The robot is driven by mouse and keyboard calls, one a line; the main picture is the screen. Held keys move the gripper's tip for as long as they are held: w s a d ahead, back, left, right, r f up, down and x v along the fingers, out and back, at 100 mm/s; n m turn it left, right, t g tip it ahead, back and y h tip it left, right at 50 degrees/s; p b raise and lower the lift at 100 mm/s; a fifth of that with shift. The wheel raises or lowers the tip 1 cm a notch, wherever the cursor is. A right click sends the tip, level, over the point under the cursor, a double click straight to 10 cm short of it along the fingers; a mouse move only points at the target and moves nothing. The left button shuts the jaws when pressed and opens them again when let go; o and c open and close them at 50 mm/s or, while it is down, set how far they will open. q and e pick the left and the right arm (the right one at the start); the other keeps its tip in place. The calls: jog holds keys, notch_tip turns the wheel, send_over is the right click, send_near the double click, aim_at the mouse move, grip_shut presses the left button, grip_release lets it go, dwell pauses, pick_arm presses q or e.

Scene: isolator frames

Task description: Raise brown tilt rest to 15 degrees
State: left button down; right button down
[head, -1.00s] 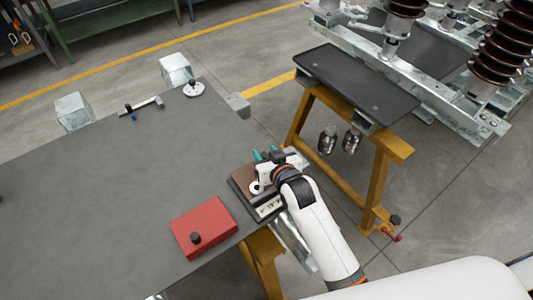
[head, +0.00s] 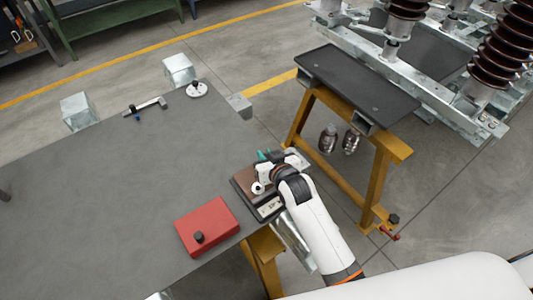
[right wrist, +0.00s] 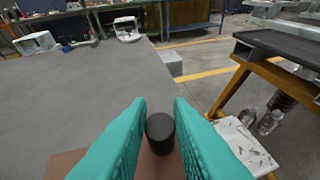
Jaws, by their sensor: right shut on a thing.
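The brown tilt rest (head: 246,180) sits at the right edge of the grey table, with a dark base and a pale marked plate (head: 269,207) on its near side. My right gripper (head: 265,155) is over its far part, and the arm hides much of it. In the right wrist view the teal fingers are shut on a black knob (right wrist: 160,133), with the brown surface (right wrist: 65,163) below. I cannot read the rest's angle. My left gripper is not in view.
A red box (head: 207,226) with a black knob lies left of the rest. A round white piece (head: 197,90) and a small clamp-like tool (head: 145,107) lie farther back. A yellow trestle (head: 375,190) stands to the right. The table's middle is clear.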

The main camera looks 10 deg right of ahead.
jog(key=c, duration=1.3)
grip_release()
jog(key=shift+d, duration=0.15)
jog(key=v, duration=1.2)
